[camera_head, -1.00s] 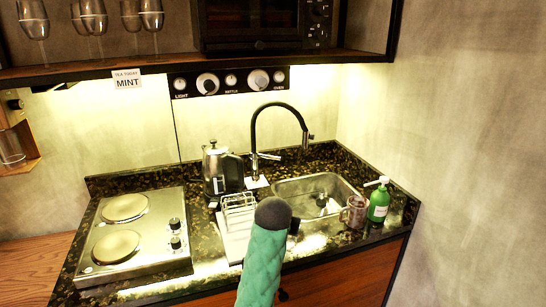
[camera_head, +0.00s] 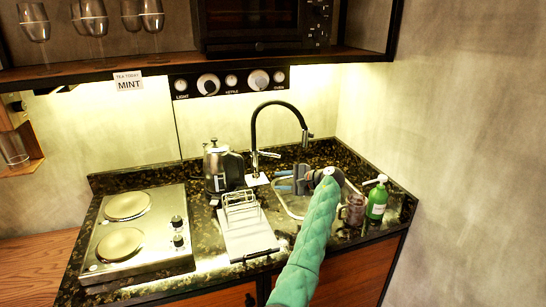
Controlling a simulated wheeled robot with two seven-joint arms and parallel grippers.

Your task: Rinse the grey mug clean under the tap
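The mug (camera_head: 355,208), greyish with a reddish-brown tint, stands upright on the counter at the sink's right front corner, beside the green soap bottle. The black tap (camera_head: 255,133) arches over the back of the sink (camera_head: 290,209); I see no water running from it. My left gripper (camera_head: 283,181) is over the sink, left of the mug and below the tap spout. Its fingers point left and look apart, with nothing between them. My green-sleeved forearm and wrist hide much of the basin. My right gripper is not in view.
The green soap bottle (camera_head: 376,203) with a white pump stands right of the mug, near the wall. A kettle (camera_head: 217,168), a wire rack (camera_head: 240,207) on a white tray (camera_head: 250,238) and a two-plate hob (camera_head: 138,230) lie to the left. A shelf (camera_head: 150,67) hangs above.

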